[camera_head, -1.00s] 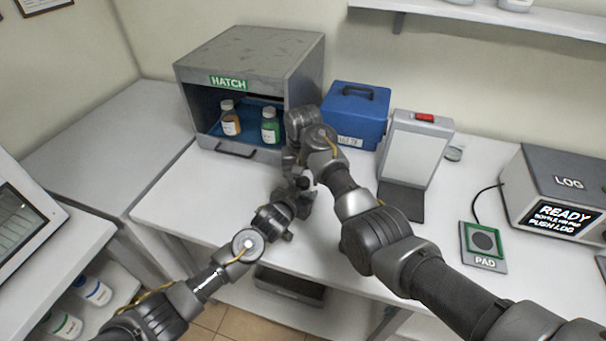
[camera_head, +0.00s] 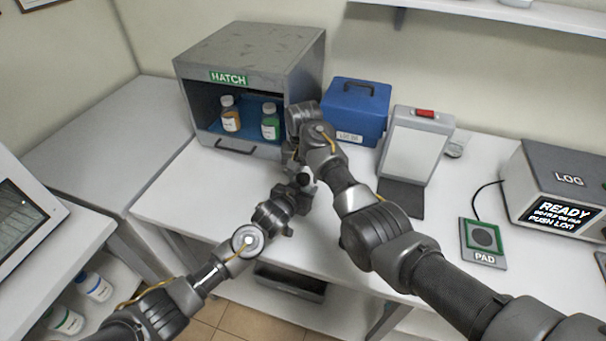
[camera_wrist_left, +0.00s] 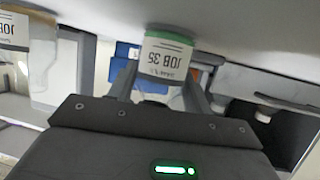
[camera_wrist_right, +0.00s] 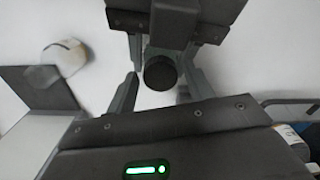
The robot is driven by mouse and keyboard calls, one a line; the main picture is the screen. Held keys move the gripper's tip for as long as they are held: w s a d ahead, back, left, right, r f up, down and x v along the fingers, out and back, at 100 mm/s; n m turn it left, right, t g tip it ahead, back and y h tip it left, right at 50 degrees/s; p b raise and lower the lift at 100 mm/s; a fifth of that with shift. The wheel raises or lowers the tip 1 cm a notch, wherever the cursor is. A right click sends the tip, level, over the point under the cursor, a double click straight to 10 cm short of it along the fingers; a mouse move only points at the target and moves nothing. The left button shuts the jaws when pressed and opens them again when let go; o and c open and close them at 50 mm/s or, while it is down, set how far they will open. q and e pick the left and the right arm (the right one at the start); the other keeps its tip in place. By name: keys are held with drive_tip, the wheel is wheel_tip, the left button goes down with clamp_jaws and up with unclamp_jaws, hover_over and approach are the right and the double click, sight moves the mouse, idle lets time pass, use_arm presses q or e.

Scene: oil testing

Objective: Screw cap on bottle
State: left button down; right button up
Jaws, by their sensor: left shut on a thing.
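In the left wrist view a small bottle with a white "JOB 35" label and a green band (camera_wrist_left: 168,58) sits between the fingers of my left gripper (camera_wrist_left: 160,90), which is shut on it. My left gripper (camera_head: 300,190) is low over the table in the head view, and the bottle is hidden there. In the right wrist view a dark round cap (camera_wrist_right: 160,72) lies between the spread fingers of my right gripper (camera_wrist_right: 160,88), with gaps at the sides. My right gripper (camera_head: 298,165) is just above the left. I cannot tell whether the cap is seated on the bottle.
A grey hatch box (camera_head: 245,60) holds an amber bottle (camera_head: 230,118) and a green bottle (camera_head: 270,124). A blue case (camera_head: 352,112), a white panel stand (camera_head: 415,150), a pad (camera_head: 483,243) and a log box (camera_head: 560,185) stand right.

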use_arm(q)
drive_tip(key=shift+s+f, duration=0.1)
drive_tip(key=shift+f, duration=0.15)
use_arm(e)
drive_tip(key=shift+o, duration=0.7)
wheel_tip(320, 180, up, 8)
drive_tip(key=shift+f, duration=0.2)
use_arm(q)
drive_tip(key=c, duration=0.9)
unclamp_jaws()
drive_tip(key=o, duration=0.3)
drive_tip(key=shift+r, duration=0.1)
use_arm(e)
drive_tip(key=shift+f, duration=0.1)
use_arm(q)
drive_tip(key=shift+o, duration=0.2)
